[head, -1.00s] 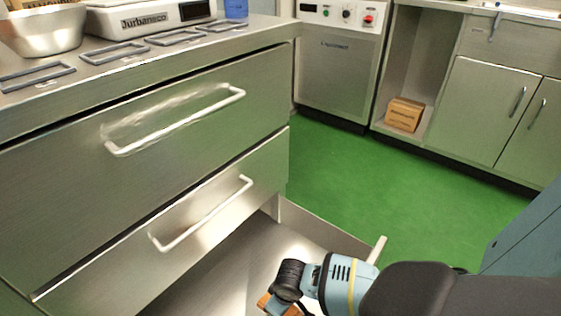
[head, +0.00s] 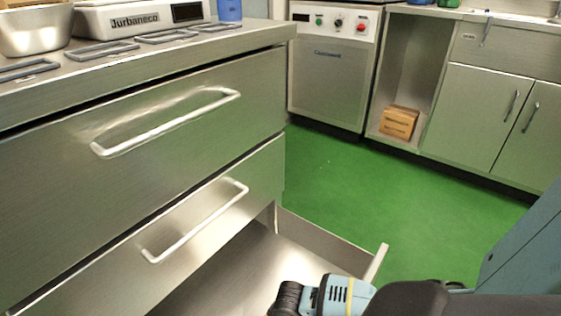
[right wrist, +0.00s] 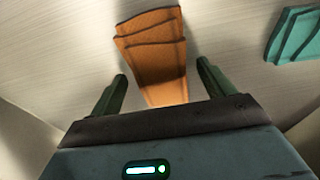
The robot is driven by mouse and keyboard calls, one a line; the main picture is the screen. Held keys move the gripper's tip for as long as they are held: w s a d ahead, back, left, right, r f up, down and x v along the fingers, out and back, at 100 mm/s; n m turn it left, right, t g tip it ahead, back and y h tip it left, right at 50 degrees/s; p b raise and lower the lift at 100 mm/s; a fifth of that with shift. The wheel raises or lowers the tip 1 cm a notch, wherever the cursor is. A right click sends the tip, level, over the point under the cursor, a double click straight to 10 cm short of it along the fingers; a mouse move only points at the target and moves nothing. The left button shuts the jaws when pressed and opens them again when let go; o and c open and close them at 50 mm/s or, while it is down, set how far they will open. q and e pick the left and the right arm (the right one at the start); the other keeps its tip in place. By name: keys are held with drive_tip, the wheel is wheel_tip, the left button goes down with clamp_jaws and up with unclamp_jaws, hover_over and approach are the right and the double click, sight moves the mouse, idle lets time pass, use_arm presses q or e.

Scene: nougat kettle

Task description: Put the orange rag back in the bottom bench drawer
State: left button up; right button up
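The orange rag (right wrist: 152,45) shows in the right wrist view, folded, over a pale brushed-metal surface that looks like the drawer floor. My right gripper (right wrist: 162,75) is open. Its two dark fingers stand apart on either side of the rag's near end and do not visibly grip it. The bottom bench drawer (head: 290,247) is pulled open in the head view, and my right arm reaches down into it. The rag and the right fingertips are out of the head view. My left gripper is in neither current view.
A folded teal cloth (right wrist: 293,35) lies right of the rag. Two shut drawers with white handles, the upper (head: 165,125) and the middle (head: 195,220), stand above the open one. A cardboard box (head: 399,122) sits in a far niche. Green floor (head: 400,200) is clear beyond.

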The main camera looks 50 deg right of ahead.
use_arm(q)
wheel_tip(320, 180, up, 7)
drive_tip(key=w+t+p, duration=0.1)
drive_tip(key=p, duration=0.5)
drive_tip(key=shift+p, duration=0.3)
use_arm(e)
wheel_tip(320, 180, up, 12)
drive_tip(key=s, duration=0.1)
drive_tip(key=shift+s+r, duration=0.15)
drive_tip(key=shift+s, duration=0.25)
use_arm(q)
drive_tip(key=shift+w, duration=0.1)
use_arm(e)
drive_tip(key=shift+d, duration=0.1)
